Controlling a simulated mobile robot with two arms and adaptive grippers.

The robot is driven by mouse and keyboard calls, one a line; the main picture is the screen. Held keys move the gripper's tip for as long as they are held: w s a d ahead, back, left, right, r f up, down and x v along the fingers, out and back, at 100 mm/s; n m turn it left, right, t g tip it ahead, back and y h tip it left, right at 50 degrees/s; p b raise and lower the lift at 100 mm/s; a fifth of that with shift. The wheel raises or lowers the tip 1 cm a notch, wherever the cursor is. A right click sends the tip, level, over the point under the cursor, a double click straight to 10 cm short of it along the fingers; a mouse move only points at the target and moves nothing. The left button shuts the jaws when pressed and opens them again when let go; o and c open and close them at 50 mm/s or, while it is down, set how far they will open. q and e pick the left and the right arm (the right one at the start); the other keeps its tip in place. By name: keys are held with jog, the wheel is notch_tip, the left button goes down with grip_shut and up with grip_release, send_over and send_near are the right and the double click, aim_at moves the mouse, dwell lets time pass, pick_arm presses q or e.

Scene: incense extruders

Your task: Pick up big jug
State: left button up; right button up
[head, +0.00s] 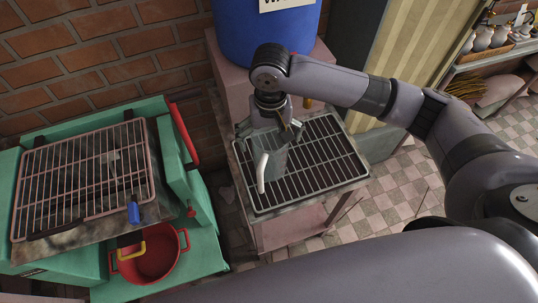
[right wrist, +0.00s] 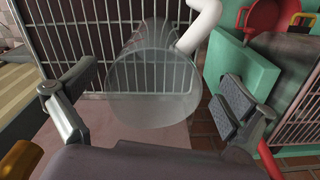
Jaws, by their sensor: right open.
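The big jug (head: 272,158) is see-through grey with a white handle. It stands on the grated top of a small stand in the head view, partly covered by my right gripper (head: 268,128). In the right wrist view the jug (right wrist: 155,85) fills the middle, with its white handle at the upper right. My right gripper (right wrist: 153,102) is open, with one finger on each side of the jug; I cannot tell whether either finger touches it. My left gripper is not in view.
The grated stand (head: 330,178) has free room right of the jug. A blue barrel (head: 250,35) stands behind it. At left are a green grill unit (head: 190,185) with a rack (head: 75,175) and a red pot (head: 155,262). Shelves with pots stand at upper right.

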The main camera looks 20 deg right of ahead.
aim_at(268, 161)
jog(key=f, duration=0.2)
jog(key=f+p, duration=0.1)
jog(key=f, duration=0.2)
jog(key=shift+w+d, duration=0.15)
jog(key=shift+w, duration=0.05)
jog(key=shift+c, duration=0.4)
jog(key=c, duration=1.2)
jog(key=shift+o, duration=0.2)
